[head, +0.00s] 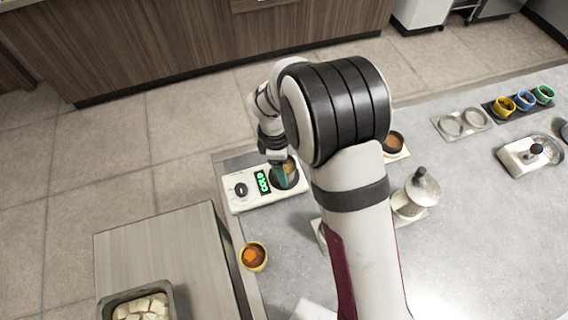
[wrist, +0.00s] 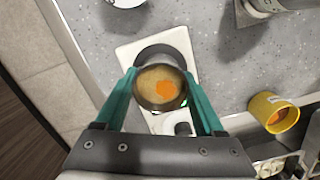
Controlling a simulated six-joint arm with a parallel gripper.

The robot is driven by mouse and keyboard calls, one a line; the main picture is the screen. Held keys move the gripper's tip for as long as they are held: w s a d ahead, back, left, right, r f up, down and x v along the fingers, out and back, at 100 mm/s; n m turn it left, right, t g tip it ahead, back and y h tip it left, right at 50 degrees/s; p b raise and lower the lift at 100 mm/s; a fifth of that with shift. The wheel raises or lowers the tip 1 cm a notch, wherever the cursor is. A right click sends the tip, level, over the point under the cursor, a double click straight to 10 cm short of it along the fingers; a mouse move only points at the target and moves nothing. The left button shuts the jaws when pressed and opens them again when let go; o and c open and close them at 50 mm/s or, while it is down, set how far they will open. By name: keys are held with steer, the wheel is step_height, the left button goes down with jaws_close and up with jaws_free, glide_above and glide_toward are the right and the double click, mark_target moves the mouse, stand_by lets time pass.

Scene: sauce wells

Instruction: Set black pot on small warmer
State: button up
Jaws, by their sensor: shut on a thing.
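My gripper (wrist: 160,98) has its teal fingers shut on the black pot (wrist: 160,106), one on each side. The pot looks upright and holds brown sauce with an orange patch. It also shows in the head view (head: 289,168), partly hidden by my gripper (head: 276,172). The small white warmer (head: 240,203) is below, with a dark round plate, a black knob and a green lit display. In the wrist view the warmer (wrist: 128,52) shows its dark plate just past the pot. The pot overlaps that plate; I cannot tell whether it touches.
A yellow pot (head: 253,257) stands near the counter's edge; it is at right in the wrist view (wrist: 273,112). A food bin (head: 136,306) is lower left. Small coloured pots (head: 524,101) stand far right.

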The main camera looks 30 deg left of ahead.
steer(key=shift+f, duration=0.3)
steer(key=o, duration=1.5)
step_height(320, 180, up, 8)
